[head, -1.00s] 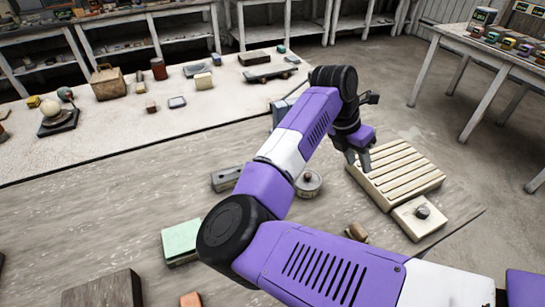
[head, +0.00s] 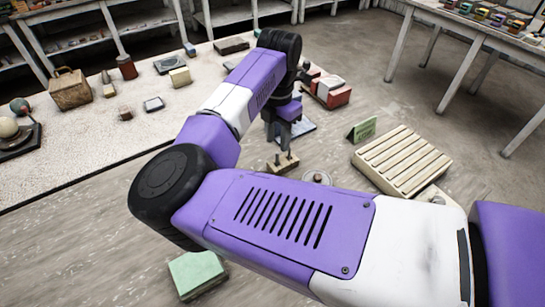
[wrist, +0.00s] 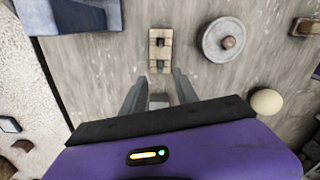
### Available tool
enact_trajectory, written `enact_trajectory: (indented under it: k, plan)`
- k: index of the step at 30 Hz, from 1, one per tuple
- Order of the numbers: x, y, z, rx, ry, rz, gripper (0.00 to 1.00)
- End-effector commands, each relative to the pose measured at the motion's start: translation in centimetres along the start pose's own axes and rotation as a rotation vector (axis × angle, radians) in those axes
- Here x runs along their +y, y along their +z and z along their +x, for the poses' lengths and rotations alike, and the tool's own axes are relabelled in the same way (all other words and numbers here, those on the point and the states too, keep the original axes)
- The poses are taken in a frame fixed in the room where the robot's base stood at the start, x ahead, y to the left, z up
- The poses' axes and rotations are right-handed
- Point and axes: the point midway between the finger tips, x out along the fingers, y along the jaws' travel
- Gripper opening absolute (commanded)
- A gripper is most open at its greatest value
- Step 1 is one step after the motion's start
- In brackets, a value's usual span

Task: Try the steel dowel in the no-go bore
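My gripper (head: 285,146) hangs over a small tan block (head: 281,163) on the grey-brown worktop. In the wrist view its two fingers (wrist: 158,76) stand apart, with a small grey piece between their bases that touches neither finger. The block (wrist: 160,58) lies just beyond the fingertips and carries two dark spots in a row. I cannot tell whether these are bores or pins, or which is the no-go bore. I cannot pick out the steel dowel for certain.
A round disc with a brown knob (wrist: 228,41) lies to the block's right. A pale sphere (wrist: 266,102) is near the right finger. The slatted rack (head: 402,160) and a green sign (head: 362,130) stand further right. A green block (head: 197,274) is in front.

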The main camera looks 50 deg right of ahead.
Motion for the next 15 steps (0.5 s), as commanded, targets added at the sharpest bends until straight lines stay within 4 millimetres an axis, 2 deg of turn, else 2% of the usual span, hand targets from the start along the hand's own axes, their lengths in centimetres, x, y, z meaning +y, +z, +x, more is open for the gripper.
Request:
enact_trajectory:
  k: [7,15]
  plan:
    - [-0.1,0.0,2.3,-0.002,-0.004,-0.001,0.36]
    - [-0.1,0.0,5.9,-0.001,-0.002,-0.002,0.36]
